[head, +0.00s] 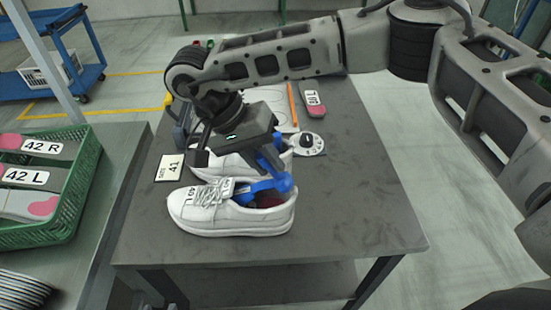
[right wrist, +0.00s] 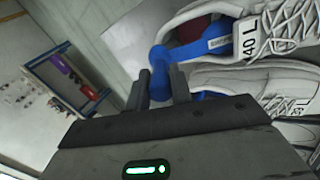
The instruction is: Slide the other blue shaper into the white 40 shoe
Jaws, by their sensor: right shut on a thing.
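Two white shoes lie side by side on the grey table, heels to the right in the head view. The front shoe (head: 235,222) has a blue shaper (head: 262,186) in its opening; its tag reads 40 L in the right wrist view (right wrist: 250,38). The rear shoe (head: 205,167) is partly hidden by my right gripper (head: 274,158). My left gripper is not in view.
A green crate (head: 85,190) with insoles tagged 42 R and 42 L stands at the left.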

